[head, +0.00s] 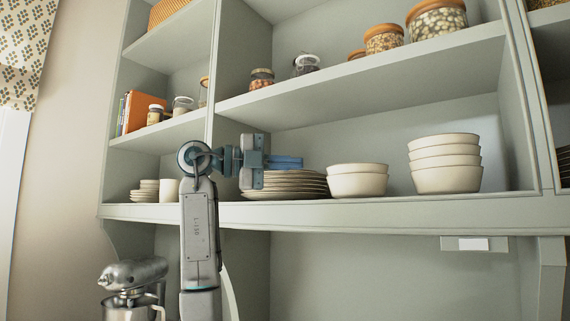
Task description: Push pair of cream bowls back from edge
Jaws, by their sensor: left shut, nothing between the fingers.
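A pair of stacked cream bowls (357,182) stands on the lower shelf (400,208), close to its front edge. A taller stack of cream bowls (444,164) stands to its right, with a gap between the two. My left gripper (300,162) is shut and empty. Its blue fingers point right and show in front of and above the stack of plates (285,185), just left of the bowl pair. The fingertips look apart from the bowls. My right gripper is not in view.
The plate stack sits directly left of the bowl pair, almost against it. A white cup (169,190) and small plates (149,190) stand further left. Jars (384,39) line the shelf above. A stand mixer (133,284) is below left.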

